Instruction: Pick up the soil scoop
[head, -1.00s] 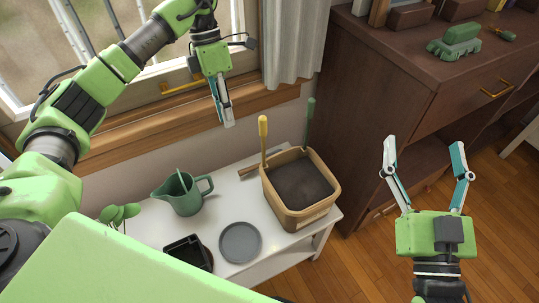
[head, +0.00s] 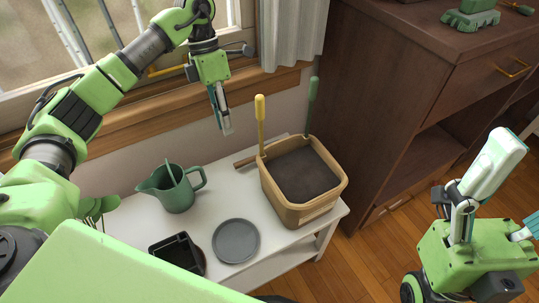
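Two upright tools stand in the soil-filled tan tub (head: 291,213): a yellow-handled tool (head: 260,122) at its back left and a green-handled tool (head: 311,105) at its back right. Their lower ends are hidden, so I cannot tell which is the soil scoop. My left gripper (head: 226,128) points down, left of the yellow handle and apart from it. Its fingers show edge-on, so their opening is unclear; nothing shows in them. My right gripper (head: 517,188) is at the right edge, away from the tub, its fingers spread and empty, one partly cut off.
A dark wooden cabinet (head: 385,110) rises on the right; a window sill (head: 130,127) runs behind.

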